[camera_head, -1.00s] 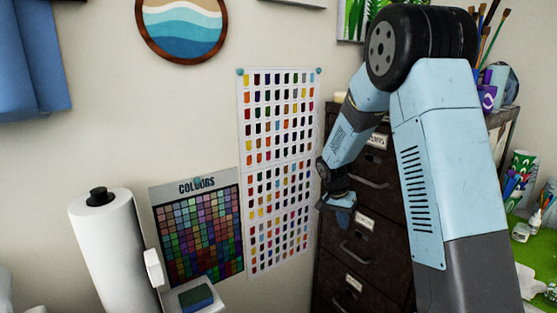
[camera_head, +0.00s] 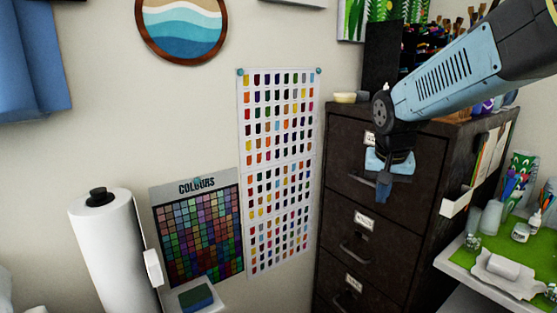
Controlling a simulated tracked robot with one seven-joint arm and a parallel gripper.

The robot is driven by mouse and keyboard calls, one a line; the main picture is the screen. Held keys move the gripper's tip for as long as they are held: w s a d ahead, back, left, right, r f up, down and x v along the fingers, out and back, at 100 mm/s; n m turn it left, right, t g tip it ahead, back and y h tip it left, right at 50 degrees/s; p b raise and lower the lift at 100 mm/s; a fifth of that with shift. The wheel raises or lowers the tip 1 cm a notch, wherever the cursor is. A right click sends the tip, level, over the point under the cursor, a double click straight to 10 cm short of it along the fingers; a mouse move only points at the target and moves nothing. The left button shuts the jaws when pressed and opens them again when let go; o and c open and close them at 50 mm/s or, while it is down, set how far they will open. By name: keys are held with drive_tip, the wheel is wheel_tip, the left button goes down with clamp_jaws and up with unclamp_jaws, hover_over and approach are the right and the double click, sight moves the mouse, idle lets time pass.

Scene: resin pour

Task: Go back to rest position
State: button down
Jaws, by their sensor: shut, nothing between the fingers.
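My gripper (camera_head: 384,188) hangs below my blue and black arm on the right side of the view, in front of the upper part of the dark filing cabinet. Its jaws point down and are together, with nothing held. My arm reaches in from the upper right and hides part of the cabinet top and the things behind it.
The dark filing cabinet (camera_head: 345,185) stands against the wall, with a small yellow bowl (camera_head: 344,98) on top. A green-topped table (camera_head: 480,243) with bottles and cups is at the right. A paper roll (camera_head: 105,250) stands at left, near a blue-green sponge (camera_head: 196,297).

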drive_tip(key=s+r+n+t+y, duration=0.1)
drive_tip(key=s+r+n+t, duration=0.1)
drive_tip(key=s, duration=1.3)
drive_tip(key=shift+s+r+n, duration=0.15)
drive_tip(key=shift+r+n, duration=0.55)
drive_tip(key=shift+r, duration=0.05)
drive_tip(key=shift+a, duration=0.1)
